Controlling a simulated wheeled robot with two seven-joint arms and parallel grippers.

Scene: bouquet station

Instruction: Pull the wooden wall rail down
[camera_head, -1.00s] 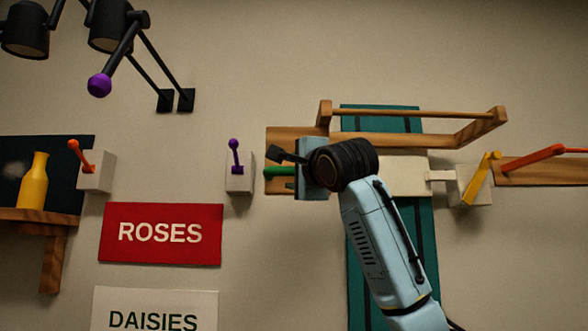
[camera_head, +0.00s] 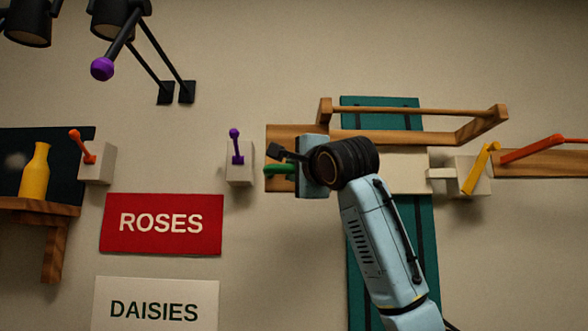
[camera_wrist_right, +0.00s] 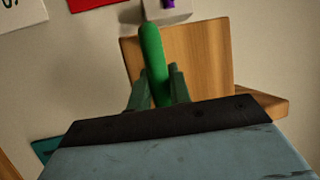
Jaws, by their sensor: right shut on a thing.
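The wooden wall rail (camera_head: 415,112) is at the upper right in the head view, with a long bar on side arms and a wooden board at its left end. The board also shows in the right wrist view (camera_wrist_right: 205,65). A green handle (camera_head: 278,168) lies in front of the board; in the right wrist view the handle (camera_wrist_right: 152,55) sticks out between the fingers. My right gripper (camera_head: 292,168) is shut on this handle. My wrist hides part of the board and the handle's right part. My left gripper is not in view.
A teal panel (camera_head: 422,240) hangs behind my right arm. A purple lever switch (camera_head: 238,162) is close left of the handle, and a yellow lever (camera_head: 478,170) is to the right. The red ROSES sign (camera_head: 162,224) is lower left. Black lamps (camera_head: 120,20) hang upper left.

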